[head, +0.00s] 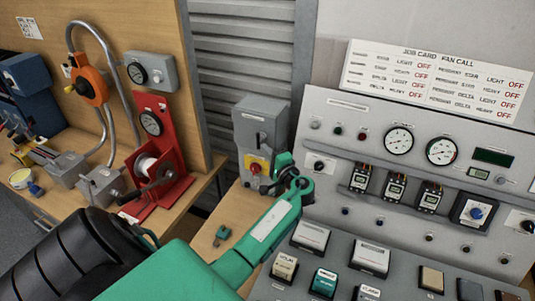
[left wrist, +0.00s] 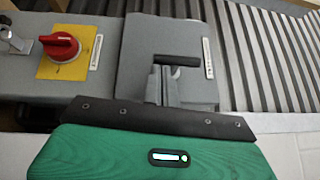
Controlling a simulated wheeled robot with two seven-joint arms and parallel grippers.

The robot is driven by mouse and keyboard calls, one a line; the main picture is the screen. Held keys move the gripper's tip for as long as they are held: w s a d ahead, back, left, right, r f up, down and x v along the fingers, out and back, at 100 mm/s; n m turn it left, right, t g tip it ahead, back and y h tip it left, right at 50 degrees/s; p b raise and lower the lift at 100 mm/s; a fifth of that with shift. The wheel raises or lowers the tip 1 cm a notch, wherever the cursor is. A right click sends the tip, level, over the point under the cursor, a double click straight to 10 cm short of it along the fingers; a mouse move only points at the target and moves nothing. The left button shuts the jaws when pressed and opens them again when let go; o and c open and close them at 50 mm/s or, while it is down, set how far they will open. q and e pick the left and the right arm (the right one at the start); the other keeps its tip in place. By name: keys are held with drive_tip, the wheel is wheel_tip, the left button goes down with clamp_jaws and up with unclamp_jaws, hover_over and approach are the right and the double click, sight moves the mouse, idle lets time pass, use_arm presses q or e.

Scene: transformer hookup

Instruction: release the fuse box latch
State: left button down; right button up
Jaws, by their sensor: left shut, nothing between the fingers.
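The grey fuse box (head: 262,118) stands on the wooden bench against the shutter in the head view. It has a red knob on a yellow plate low on its front. In the left wrist view its grey cover (left wrist: 133,68) fills the middle, with the red knob (left wrist: 61,46) to the left. A black bar (left wrist: 180,61), seemingly the latch handle, stands out over the cover. My left gripper (head: 282,163) is shut and empty, close beside the box's lower right. Its fingers (left wrist: 164,88) appear just below the bar; contact cannot be told. My right gripper is out of view.
The grey control console (head: 330,105) with gauges and switches stands close to the right of my left arm. A red winch stand (head: 165,120) is at left. A small green key-like item (head: 222,233) lies on the bench.

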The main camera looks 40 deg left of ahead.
use_arm(q)
drive_tip(key=a+m+t+y+b, duration=0.1)
drive_tip(key=m+t+b, duration=0.1)
drive_tip(key=b, duration=0.4)
drive_tip(key=a+f+m+t+y+b, duration=0.1)
drive_tip(key=m+t+y+b, duration=0.1)
drive_tip(key=b, duration=0.4)
drive_tip(key=s+a+f+m+t+y+b, duration=0.1)
drive_tip(key=m+t+b, duration=0.1)
drive_tip(key=b, duration=0.4)
drive_tip(key=shift+m+y+b, duration=0.3)
drive_tip(key=shift+m, duration=0.5)
